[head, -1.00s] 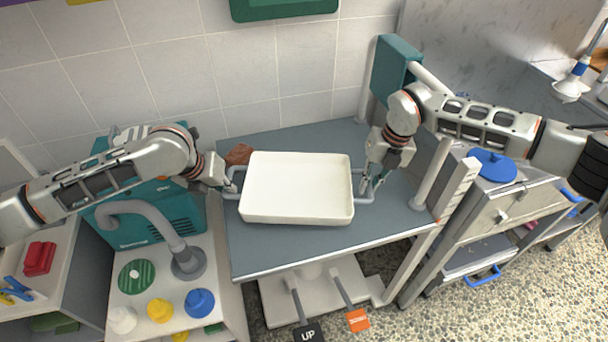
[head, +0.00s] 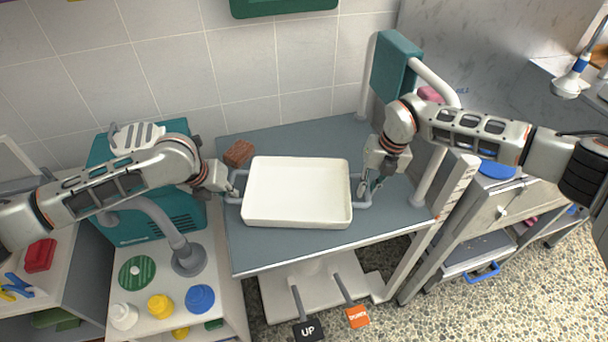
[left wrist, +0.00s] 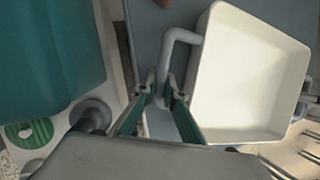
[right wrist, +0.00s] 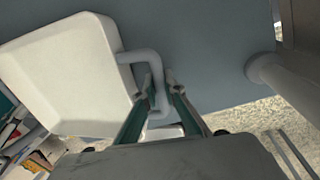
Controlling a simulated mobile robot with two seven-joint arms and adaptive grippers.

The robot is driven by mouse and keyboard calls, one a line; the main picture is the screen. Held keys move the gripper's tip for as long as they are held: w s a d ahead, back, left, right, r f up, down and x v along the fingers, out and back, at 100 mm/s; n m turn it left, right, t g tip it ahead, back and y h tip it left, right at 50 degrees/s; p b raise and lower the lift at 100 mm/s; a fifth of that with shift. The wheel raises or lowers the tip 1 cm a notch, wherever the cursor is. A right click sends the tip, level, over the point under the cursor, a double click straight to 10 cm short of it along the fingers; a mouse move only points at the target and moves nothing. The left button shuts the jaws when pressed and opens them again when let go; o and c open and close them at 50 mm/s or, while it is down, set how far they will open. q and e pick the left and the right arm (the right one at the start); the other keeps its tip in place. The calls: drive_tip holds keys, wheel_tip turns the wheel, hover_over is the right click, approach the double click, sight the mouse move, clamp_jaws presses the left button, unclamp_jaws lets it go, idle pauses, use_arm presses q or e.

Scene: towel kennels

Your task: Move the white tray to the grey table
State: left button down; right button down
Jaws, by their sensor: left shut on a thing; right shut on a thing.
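The white tray (head: 297,190) is a shallow, empty rectangular tray with a grey loop handle at each end. It is level over the blue-grey table top (head: 290,250); I cannot tell whether it touches it. My left gripper (head: 234,188) is shut on the left handle, which also shows in the left wrist view (left wrist: 181,36). My right gripper (head: 364,188) is shut on the right handle, seen in the right wrist view (right wrist: 126,58). The fingertips hide part of each handle.
A brown block (head: 239,153) lies behind the tray's left corner. A teal machine (head: 150,225) and a cabinet with colored lids stand at left. A post (head: 430,175) rises at the table's right edge, beside a metal cart (head: 490,215). Pedals (head: 308,329) are below.

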use_arm(q)
drive_tip(key=shift+a+f, duration=0.15)
drive_tip(key=shift+f, duration=0.3)
use_arm(e)
drive_tip(key=shift+d+f, duration=0.1)
drive_tip(key=shift+f, duration=0.4)
use_arm(q)
drive_tip(key=c, duration=2.2)
unclamp_jaws()
drive_tip(key=shift+f, duration=0.1)
use_arm(e)
drive_tip(key=c, duration=2.2)
unclamp_jaws()
use_arm(q)
drive_tip(key=shift+o, duration=0.3)
use_arm(e)
drive_tip(key=shift+o, duration=0.3)
use_arm(q)
drive_tip(key=v, duration=0.8)
use_arm(e)
wheel_tip(320, 180, up, 12)
drive_tip(key=d, duration=0.2)
drive_tip(key=shift+s+f, duration=0.1)
